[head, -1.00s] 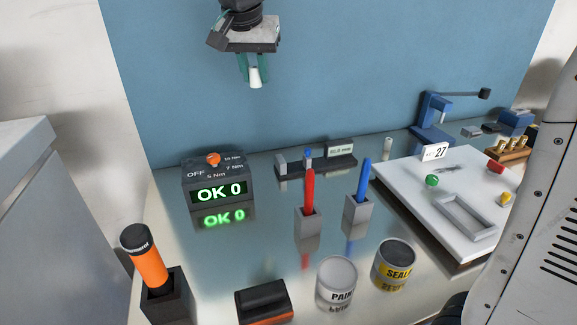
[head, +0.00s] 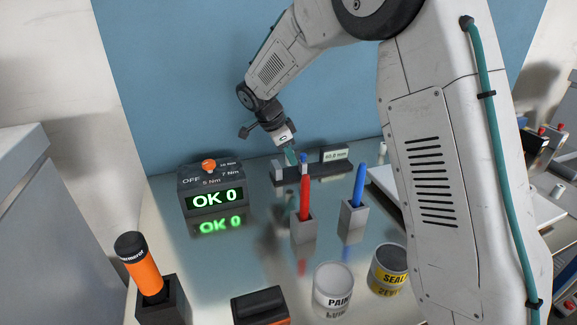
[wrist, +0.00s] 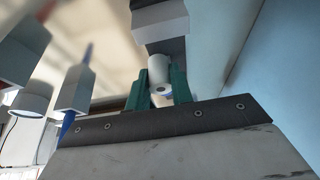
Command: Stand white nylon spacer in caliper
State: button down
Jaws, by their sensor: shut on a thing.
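A grey part of the caliper (wrist: 165,40) lies just beyond the spacer. I cannot tell whether the spacer touches it. In the head view the spacer is mostly hidden by the fingers.
A red-handled tool (head: 305,197) and a blue-handled tool (head: 358,187) stand in grey holders in front of the caliper. A torque tester (head: 212,187) reading OK 0 is at left. Paint (head: 333,290) and sealer (head: 388,270) cans stand nearer. My arm hides much of the right side.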

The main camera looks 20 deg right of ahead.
aim_at(289, 164)
jog(key=shift+f, duration=1.85)
jog(key=shift+f, duration=0.2)
jog(key=c, duration=1.2)
grip_release()
jog(key=shift+c, duration=0.2)
jog(key=shift+r, duration=0.15)
